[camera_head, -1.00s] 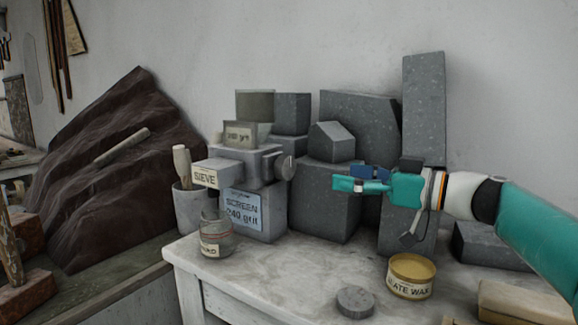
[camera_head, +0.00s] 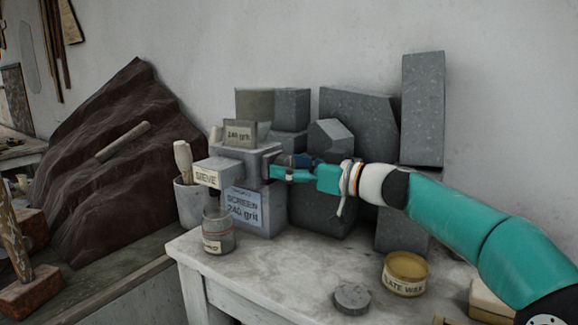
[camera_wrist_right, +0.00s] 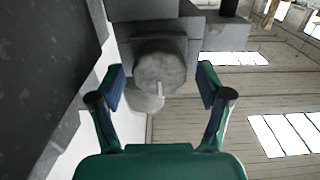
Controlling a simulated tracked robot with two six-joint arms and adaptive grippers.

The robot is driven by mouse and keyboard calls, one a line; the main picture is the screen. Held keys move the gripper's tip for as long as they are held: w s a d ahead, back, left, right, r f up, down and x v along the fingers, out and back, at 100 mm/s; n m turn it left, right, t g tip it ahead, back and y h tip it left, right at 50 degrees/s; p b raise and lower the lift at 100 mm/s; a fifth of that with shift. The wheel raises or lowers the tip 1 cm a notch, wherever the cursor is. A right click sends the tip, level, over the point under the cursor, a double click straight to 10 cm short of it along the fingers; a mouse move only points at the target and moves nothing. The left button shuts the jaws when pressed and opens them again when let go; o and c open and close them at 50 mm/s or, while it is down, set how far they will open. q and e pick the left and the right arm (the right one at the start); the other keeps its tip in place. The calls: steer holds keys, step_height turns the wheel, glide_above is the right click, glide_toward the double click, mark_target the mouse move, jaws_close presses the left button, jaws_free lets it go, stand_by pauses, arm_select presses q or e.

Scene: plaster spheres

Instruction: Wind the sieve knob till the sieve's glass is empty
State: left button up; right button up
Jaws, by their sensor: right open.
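The grey sieve (camera_head: 240,163) stands at the table's back left, with a "SIEVE" label and a "SCREEN 240 grit" label. Its translucent glass (camera_head: 255,103) rises above a "240 grit" tag; I cannot tell what it holds. The round grey sieve knob (camera_wrist_right: 160,70) shows in the right wrist view, with a pale mark at its lower edge. My right gripper (camera_head: 272,167) is at the sieve's right side and covers the knob in the head view. Its open fingers (camera_wrist_right: 161,78) stand on either side of the knob; contact is unclear. My left gripper is out of view.
A glass jar (camera_head: 218,232) stands before the sieve, and a pot with a tool (camera_head: 190,203) stands left of it. Grey stone blocks (camera_head: 360,125) are stacked behind. A wax tin (camera_head: 405,274) and a grey disc (camera_head: 352,298) are at the front right.

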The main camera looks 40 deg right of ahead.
steer(key=shift+c, duration=0.3)
steer(key=c, duration=1.1)
steer(key=shift+o, duration=0.2)
steer(key=shift+f+m+b, duration=0.1)
steer(key=shift+m+b, duration=0.2)
